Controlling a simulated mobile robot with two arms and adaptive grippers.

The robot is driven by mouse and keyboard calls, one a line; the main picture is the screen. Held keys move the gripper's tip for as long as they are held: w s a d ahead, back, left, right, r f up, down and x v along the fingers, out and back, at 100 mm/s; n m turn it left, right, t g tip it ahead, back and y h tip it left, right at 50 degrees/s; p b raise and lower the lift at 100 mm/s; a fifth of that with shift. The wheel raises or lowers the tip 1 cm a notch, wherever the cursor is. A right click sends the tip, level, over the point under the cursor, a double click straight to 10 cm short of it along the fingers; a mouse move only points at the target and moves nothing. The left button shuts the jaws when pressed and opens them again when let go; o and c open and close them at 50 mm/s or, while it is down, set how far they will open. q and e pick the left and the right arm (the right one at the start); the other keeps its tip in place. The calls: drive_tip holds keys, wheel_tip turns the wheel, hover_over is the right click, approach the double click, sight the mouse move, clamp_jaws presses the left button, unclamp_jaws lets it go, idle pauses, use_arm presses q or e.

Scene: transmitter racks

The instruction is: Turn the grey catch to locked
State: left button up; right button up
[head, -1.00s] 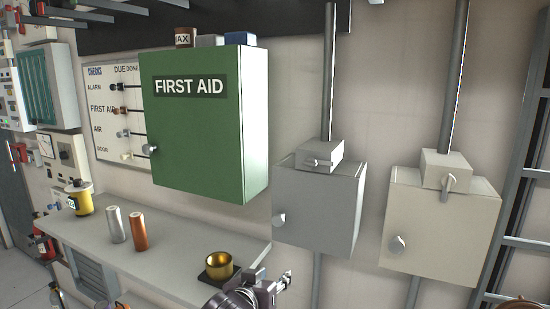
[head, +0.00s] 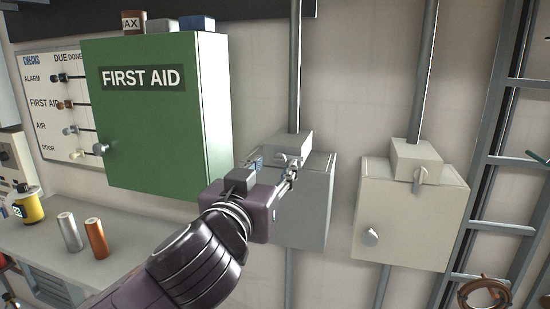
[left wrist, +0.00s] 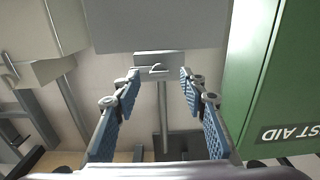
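The grey catch (head: 285,160) is a small lever on the block on top of the grey box (head: 316,205). In the left wrist view, which is upside down, the catch (left wrist: 156,69) shows as a short light lever lying crosswise on its block (left wrist: 158,58). My left gripper (head: 275,165) is in front of the grey box and hides part of it. In the left wrist view its blue-padded fingers (left wrist: 158,85) are spread apart, one on each side of the catch, with nothing between the pads. I cannot tell whether they touch anything. My right gripper is not in view.
The green first aid cabinet (head: 155,120) stands close on the left. A beige box (head: 410,215) with its own catch (head: 418,180), lever down, hangs on the right. Conduits (head: 424,75) rise above both boxes. A shelf (head: 60,240) holds cans (head: 96,237).

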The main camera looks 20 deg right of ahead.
sight(287, 160)
use_arm(q)
drive_tip(key=shift+x, duration=1.25)
drive_tip(key=shift+c, duration=0.4)
clamp_jaws()
